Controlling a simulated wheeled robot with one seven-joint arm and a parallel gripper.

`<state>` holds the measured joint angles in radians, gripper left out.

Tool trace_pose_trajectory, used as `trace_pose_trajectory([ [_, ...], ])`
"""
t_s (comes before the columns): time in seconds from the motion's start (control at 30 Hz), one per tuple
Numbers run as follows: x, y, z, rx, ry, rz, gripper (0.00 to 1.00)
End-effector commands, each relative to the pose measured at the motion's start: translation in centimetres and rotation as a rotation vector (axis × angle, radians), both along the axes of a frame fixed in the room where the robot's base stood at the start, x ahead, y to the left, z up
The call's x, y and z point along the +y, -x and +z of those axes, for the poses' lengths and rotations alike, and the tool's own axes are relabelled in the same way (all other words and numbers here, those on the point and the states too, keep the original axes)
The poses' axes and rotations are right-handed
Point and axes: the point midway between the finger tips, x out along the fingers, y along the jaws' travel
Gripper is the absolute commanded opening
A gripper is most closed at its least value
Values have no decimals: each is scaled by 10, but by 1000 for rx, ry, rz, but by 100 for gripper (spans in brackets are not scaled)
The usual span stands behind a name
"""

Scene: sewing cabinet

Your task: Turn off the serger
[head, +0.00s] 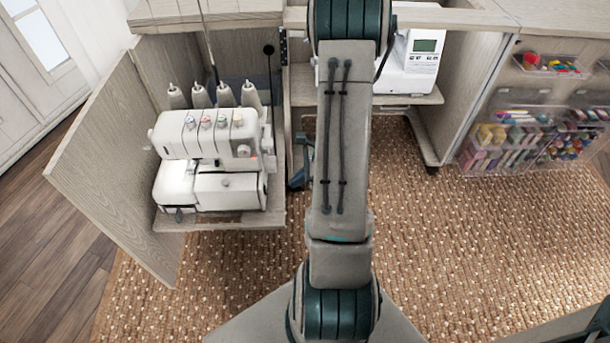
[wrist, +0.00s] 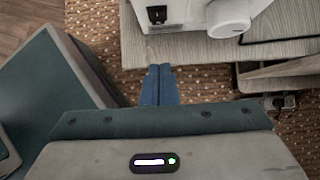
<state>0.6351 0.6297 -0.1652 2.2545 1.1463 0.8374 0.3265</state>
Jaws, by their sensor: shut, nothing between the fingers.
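The white serger (head: 210,160) stands on a shelf in the open cabinet at the left of the head view, with several cone spools on top. A small reddish spot shows near its right front. In the wrist view the side of the serger (wrist: 185,18) is at the top, with a round white handwheel (wrist: 228,18) and a black switch or socket (wrist: 157,14) left of it. My gripper (wrist: 158,72) is shut and empty, with its blue fingertips just below the shelf edge in the picture, apart from the switch. The head view mostly hides my gripper behind my arm.
An open cabinet door (head: 115,165) stands left of the serger. The serger's shelf edge (wrist: 135,50) lies close to my fingertips. A white sewing machine (head: 415,60) sits on another shelf to the right. Clear bins (head: 500,155) hang at the far right. The woven rug (head: 480,240) is clear.

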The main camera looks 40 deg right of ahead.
Motion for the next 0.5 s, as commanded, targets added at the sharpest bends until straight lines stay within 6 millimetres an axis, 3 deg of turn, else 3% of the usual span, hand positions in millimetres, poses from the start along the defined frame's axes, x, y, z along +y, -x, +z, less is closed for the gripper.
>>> trace_pose_trajectory([
  [0.03, 7, -4, -15, 2, -3, 2, 0],
  [0.17, 21, -13, -35, 1, -2, 3, 0],
  [0.5, 51, -33, -34, -1, 1, 0, 0],
])
